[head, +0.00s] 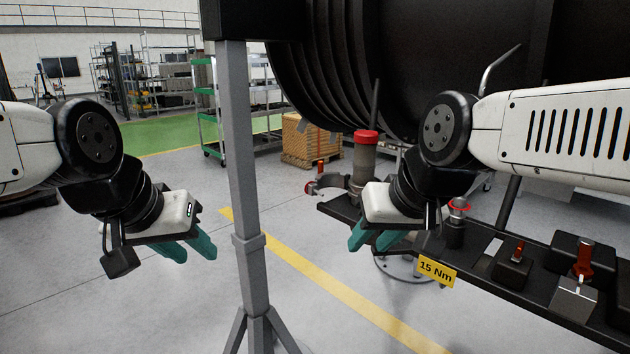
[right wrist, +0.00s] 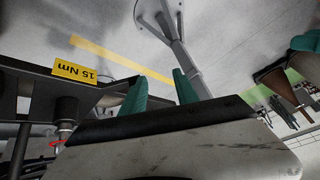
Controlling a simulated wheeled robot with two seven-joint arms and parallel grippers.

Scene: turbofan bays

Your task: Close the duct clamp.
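The duct clamp (head: 328,185) is a grey metal band at the lower part of an upright grey duct (head: 364,160) with a red top ring. Its loose half swings out to the left, with a red-tipped bolt standing on it, so it looks open. My right gripper (head: 374,240) is open and empty, in front of and below the duct; its hand hides part of the clamp's right side. Its teal fingers also stand apart in the right wrist view (right wrist: 161,90), where I cannot make out the clamp. My left gripper (head: 186,250) is open and empty, left of the grey post.
A grey post (head: 245,180) stands between my left gripper and the clamp. A dark rail (head: 480,262) with a yellow "15 Nm" label (head: 437,271) and red-tipped fittings (head: 585,258) runs to the right. The black engine casing (head: 340,60) hangs above. Open floor lies in front.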

